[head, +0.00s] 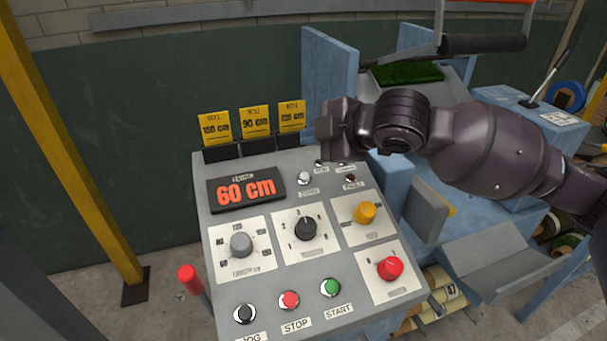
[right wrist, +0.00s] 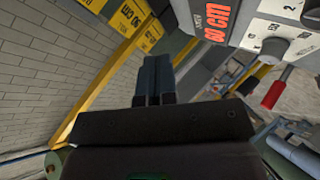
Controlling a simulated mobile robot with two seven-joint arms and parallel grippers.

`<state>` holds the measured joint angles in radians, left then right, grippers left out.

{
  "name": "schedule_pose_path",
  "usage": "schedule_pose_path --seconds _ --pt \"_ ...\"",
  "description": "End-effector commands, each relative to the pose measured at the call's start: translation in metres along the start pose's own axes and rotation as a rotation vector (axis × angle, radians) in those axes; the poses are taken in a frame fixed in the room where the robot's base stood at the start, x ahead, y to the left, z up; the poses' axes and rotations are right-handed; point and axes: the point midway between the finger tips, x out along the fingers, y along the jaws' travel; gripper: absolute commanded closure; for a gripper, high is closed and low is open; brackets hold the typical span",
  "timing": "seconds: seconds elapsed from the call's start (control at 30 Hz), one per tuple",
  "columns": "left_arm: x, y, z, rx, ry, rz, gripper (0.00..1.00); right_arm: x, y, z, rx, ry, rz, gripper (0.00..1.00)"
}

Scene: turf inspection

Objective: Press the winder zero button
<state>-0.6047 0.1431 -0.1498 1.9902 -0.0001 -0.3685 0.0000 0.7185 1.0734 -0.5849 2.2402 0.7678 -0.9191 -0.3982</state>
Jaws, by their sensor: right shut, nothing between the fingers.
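The grey control panel (head: 205,190) stands in the middle of the head view, with a red "60 cm" display (head: 246,190). A small pale button (head: 305,178) sits right of the display, with a label too small to read surely; it may be the zero button. My right gripper (head: 332,130) is above the panel's back edge, up and right of that button and apart from it. In the right wrist view its fingers (right wrist: 153,78) are shut and empty. The panel (right wrist: 262,22) shows there at the upper right. My left gripper is not in view.
Yellow cards (head: 255,122) stand along the panel's back edge. Grey, black, yellow and red knobs fill its middle. Black, red (head: 289,300) and green (head: 330,287) buttons line the front. A red-tipped lever (head: 190,279) rises at the left, near a yellow post (head: 75,150).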

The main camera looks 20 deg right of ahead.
Motion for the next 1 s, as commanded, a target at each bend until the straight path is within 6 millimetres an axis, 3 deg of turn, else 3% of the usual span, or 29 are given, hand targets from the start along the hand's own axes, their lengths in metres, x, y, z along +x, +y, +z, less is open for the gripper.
schedule_pose_path --seconds 0.37,0.9,1.0 --pt "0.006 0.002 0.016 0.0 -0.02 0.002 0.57 0.01 -0.008 0.007 0.002 0.0 -0.001 1.0" --pt "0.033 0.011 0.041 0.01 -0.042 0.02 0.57 0.049 -0.037 0.036 0.005 -0.002 -0.009 1.0" --pt "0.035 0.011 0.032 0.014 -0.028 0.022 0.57 0.053 -0.039 0.039 0.004 -0.002 -0.004 1.0"
